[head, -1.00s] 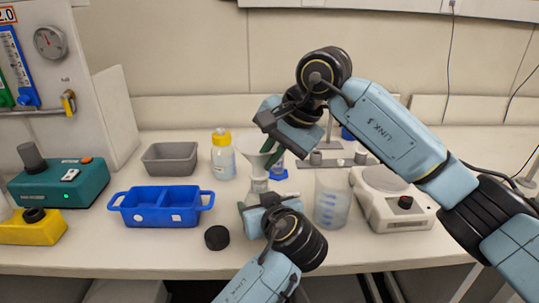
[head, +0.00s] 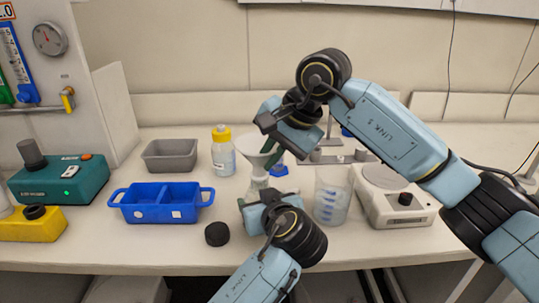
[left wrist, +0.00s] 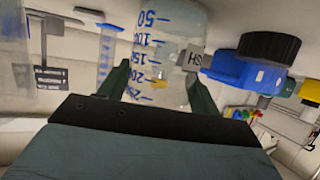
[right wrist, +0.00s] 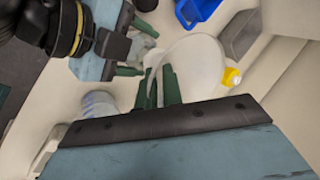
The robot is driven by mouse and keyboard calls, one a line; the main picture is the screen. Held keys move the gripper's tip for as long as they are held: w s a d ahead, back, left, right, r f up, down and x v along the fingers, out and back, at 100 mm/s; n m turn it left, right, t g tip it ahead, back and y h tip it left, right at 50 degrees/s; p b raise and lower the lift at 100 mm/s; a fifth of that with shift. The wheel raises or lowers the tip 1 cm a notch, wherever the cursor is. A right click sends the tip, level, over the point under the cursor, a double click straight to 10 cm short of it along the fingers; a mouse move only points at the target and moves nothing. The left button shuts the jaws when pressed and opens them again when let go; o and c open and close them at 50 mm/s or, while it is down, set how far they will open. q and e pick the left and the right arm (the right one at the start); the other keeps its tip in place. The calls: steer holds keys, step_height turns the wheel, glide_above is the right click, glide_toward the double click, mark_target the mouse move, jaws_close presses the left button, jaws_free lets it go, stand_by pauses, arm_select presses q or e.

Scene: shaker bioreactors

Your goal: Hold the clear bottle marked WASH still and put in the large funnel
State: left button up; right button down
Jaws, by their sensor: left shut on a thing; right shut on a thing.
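The clear bottle (head: 258,181) stands on the bench. Blue graduations and a label showing part of its lettering appear on the bottle in the left wrist view (left wrist: 165,45). My left gripper (left wrist: 160,85) is shut around its body; in the head view this gripper (head: 262,198) is low at the bottle. The large white funnel (head: 250,145) is over the bottle's top, wide mouth up. It also shows in the right wrist view (right wrist: 200,60). My right gripper (right wrist: 160,80) is shut on the funnel. I cannot tell whether its stem is inside the bottle neck.
A beaker (head: 331,195) and a white balance (head: 395,200) stand close on the right. A blue divided tray (head: 160,215), a black cap (head: 217,234), a yellow-capped bottle (head: 223,152) and a grey bin (head: 170,145) stand on the left. The front bench between tray and cap is narrow.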

arm_select(q)
steer(key=shift+s+a+f, duration=0.1)
steer(key=shift+f, duration=0.45)
arm_select(e)
steer(key=shift+f, duration=0.35)
steer(key=c, duration=1.5)
jaws_free()
steer(key=shift+r, duration=0.1)
arm_select(q)
steer(key=o, duration=1.5)
steer(key=shift+r, duration=0.15)
steer(key=shift+c, duration=0.2)
steer(key=shift+r, duration=0.1)
arm_select(e)
steer(key=v, duration=1.2)
